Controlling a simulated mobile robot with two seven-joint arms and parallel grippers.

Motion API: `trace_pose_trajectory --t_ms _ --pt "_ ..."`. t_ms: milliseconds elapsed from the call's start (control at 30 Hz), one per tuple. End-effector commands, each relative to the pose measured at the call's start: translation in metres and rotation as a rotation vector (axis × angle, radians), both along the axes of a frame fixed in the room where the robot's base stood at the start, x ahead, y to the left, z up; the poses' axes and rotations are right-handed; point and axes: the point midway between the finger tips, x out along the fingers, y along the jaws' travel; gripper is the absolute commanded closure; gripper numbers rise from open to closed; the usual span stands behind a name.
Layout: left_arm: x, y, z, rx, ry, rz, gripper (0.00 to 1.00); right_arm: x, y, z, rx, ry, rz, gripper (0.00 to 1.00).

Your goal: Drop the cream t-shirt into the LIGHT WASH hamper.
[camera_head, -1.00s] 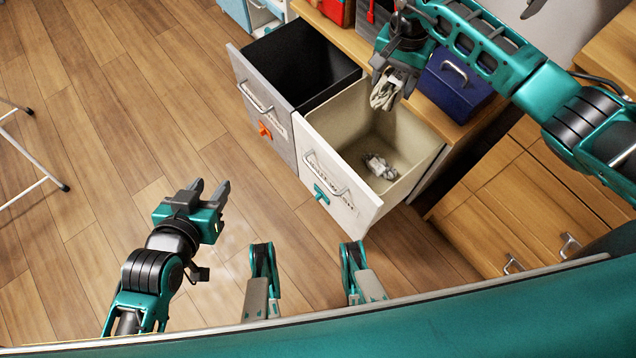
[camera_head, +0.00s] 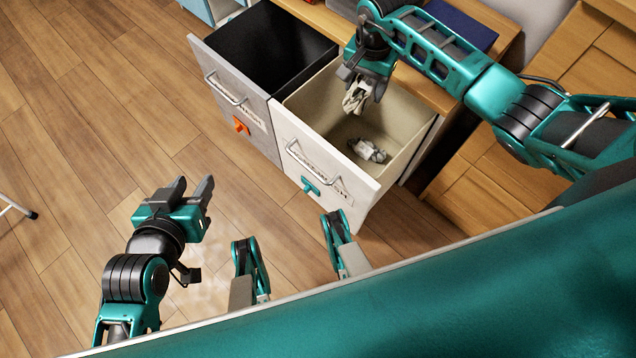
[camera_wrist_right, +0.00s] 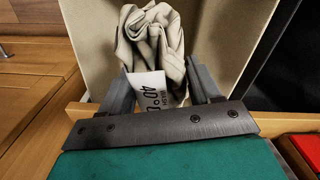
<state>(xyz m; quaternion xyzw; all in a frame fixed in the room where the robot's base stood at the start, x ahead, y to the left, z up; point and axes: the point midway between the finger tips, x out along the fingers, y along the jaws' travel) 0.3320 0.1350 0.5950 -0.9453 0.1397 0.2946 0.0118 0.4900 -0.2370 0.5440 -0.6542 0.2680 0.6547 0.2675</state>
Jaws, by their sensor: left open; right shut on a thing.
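The cream t-shirt (camera_wrist_right: 155,45) is a crumpled bundle with a white care label reading "40°" in the right wrist view. My right gripper (camera_head: 357,98) is shut on it, and it also shows in the head view (camera_head: 352,101). The right gripper holds it over the open cream-lined hamper (camera_head: 408,125), near its back left. The hamper's white front has a teal tag and dark lettering that I cannot fully read. A crumpled pale cloth (camera_head: 368,150) lies on the hamper floor. My left gripper (camera_head: 190,190) is open and empty above the wooden floor.
An open dark-lined hamper (camera_head: 262,45) with a grey front and an orange tag stands directly left of the cream-lined one. A blue box (camera_head: 465,28) sits on the wooden top behind. Wooden cabinets are at right.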

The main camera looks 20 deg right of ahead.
Motion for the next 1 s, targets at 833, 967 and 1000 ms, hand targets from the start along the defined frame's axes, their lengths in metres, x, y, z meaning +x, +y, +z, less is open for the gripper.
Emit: trace_pose_trajectory --t_ms 833,967,1000 --pt "0.004 0.002 0.003 0.004 -0.011 0.000 0.57 0.000 0.000 -0.002 0.001 -0.001 0.001 0.08" --pt "0.004 0.002 0.007 0.006 -0.012 0.001 0.57 0.001 0.000 0.009 -0.001 -0.004 0.001 0.08" --pt "0.004 0.002 0.009 0.005 -0.013 0.001 0.57 0.002 0.000 0.015 0.000 -0.004 0.001 0.08"
